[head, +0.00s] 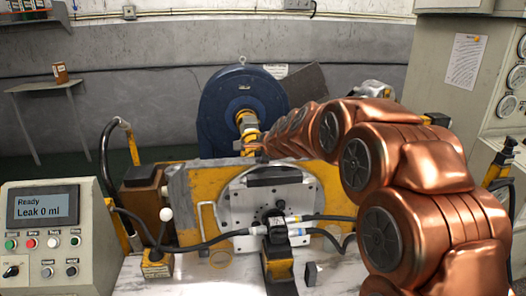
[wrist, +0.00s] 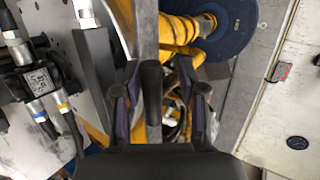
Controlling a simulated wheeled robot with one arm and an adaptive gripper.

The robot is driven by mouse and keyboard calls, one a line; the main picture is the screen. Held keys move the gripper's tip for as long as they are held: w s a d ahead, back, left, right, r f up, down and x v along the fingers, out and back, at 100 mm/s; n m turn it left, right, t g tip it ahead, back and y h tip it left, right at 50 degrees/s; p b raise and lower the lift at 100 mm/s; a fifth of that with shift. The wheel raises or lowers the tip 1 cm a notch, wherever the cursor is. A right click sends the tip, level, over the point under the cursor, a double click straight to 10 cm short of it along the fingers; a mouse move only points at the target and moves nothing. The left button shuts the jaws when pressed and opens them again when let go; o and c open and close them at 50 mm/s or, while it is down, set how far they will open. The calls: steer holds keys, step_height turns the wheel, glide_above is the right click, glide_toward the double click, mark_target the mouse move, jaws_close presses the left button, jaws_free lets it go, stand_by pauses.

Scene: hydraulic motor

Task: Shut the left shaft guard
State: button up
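The motor stand has a worn yellow frame (head: 185,197) around a grey mounting plate (head: 238,205). Behind it, yellow parts (head: 247,128) surround the shaft line in front of a large blue round housing (head: 218,95). I cannot tell for sure which part is the left shaft guard. My gripper reaches over the stand's top edge and is mostly hidden by my arm in the head view. In the wrist view my gripper (wrist: 158,98) has its fingers apart, with a dark upright bar (wrist: 151,92) between them. Neither finger clearly touches it. Yellow parts (wrist: 178,30) lie beyond.
Hoses and a connector block (head: 292,232) sit before the mounting plate; the block also shows in the wrist view (wrist: 38,82). A control box (head: 47,215) reading "Ready, Leak 0 ml" stands left. A cabinet with gauges (head: 465,75) stands right. A small table (head: 40,87) is back left.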

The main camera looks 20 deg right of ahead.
steer(key=shift+o, duration=1.8)
steer(key=shift+d, duration=0.15)
steer(key=shift+s, duration=0.1)
steer(key=v, duration=1.2)
